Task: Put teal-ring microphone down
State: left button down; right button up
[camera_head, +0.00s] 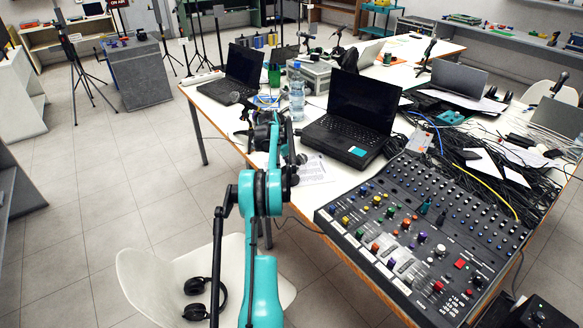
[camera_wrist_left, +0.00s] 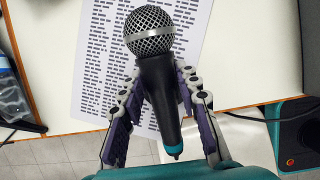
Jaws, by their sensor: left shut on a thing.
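The teal-ring microphone (camera_wrist_left: 158,80) is black with a silver mesh head and a teal ring at its tail end, clear in the left wrist view. My left gripper (camera_wrist_left: 160,75) is shut on its body, with one finger on each side. The mesh head points away from the wrist, over a printed sheet (camera_wrist_left: 98,60). I cannot tell whether the microphone touches the sheet. In the head view my left gripper (camera_head: 270,132) is at the near left edge of the white table (camera_head: 222,98), and the mesh head (camera_head: 301,158) shows beside it. My right gripper is not in view.
An open black laptop (camera_head: 350,125) and a mixing console (camera_head: 420,235) stand to the right. A water bottle (camera_head: 297,98) and another microphone (camera_head: 236,97) are farther back. Cables crowd the table's right side. A white chair (camera_head: 150,285) with headphones (camera_head: 197,311) is below the edge.

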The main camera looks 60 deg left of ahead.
pick_arm(q)
jog(key=c, duration=1.1)
grip_release()
jog(key=p+v, duration=0.4)
jog(key=v, duration=0.8)
jog(key=w+d+r+m, duration=0.4)
jog(key=d, duration=0.4)
jog(key=w+d+r+m, duration=0.3)
jog(key=d+r, duration=0.1)
jog(key=d, duration=0.4)
jog(key=d+r+m, duration=0.2)
jog(key=d+m, duration=0.3)
jog(key=d, duration=0.5)
jog(key=d+r+m, duration=0.2)
jog(key=d+m, duration=0.2)
jog(key=d, duration=0.5)
jog(key=s+d+m+t, duration=0.1)
jog(key=s+d+m, duration=0.2)
jog(key=d+m, duration=0.35)
jog(key=s+d+m, duration=0.3)
jog(key=s+d, duration=0.1)
jog(key=d, duration=0.5)
jog(key=s+d+f+m+t, duration=0.1)
jog(key=s+d+f+m, duration=0.7)
jog(key=s+d+m, duration=0.2)
jog(key=shift+s+d+m+t, duration=0.3)
jog(key=shift+d+m, duration=0.15)
jog(key=shift+d, duration=0.3)
